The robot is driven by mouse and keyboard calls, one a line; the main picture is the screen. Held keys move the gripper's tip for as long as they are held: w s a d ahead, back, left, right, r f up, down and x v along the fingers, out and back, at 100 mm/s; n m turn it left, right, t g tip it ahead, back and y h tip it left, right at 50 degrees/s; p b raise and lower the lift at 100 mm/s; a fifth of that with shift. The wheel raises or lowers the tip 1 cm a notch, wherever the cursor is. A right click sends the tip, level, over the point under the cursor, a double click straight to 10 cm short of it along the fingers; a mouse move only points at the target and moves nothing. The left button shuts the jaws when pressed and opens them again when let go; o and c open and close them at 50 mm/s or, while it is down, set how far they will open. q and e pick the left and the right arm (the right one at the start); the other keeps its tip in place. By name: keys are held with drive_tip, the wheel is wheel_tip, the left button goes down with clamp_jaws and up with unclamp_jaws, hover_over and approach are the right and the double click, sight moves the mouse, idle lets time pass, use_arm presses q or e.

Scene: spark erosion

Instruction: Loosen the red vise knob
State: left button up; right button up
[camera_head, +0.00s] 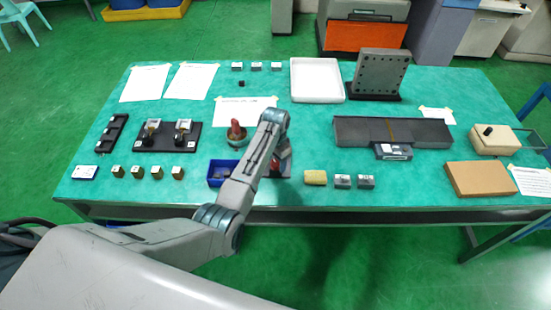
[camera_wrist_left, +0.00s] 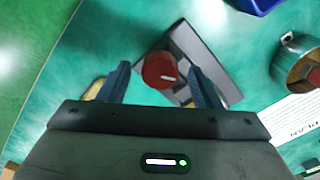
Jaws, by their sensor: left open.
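The red vise knob (camera_wrist_left: 160,70) shows in the left wrist view, with a pale mark on its face. It is at the end of a dark grey vise (camera_wrist_left: 207,55) lying on the green table. My left gripper (camera_wrist_left: 159,68) is open, with one blue-grey finger on each side of the knob. Whether the fingers touch the knob cannot be told. In the head view the red knob (camera_head: 275,166) shows just below my left arm's end, and the arm hides much of the vise. My right gripper is not in view.
A blue bin (camera_head: 221,180) stands left of the vise, and a pot with a reddish top (camera_head: 236,136) is behind it. A yellow block (camera_head: 315,178) and small metal blocks (camera_head: 343,181) sit to the right. The table front edge is close.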

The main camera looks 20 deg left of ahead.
use_arm(q)
drive_tip(key=shift+f, duration=0.35)
drive_tip(key=c, duration=1)
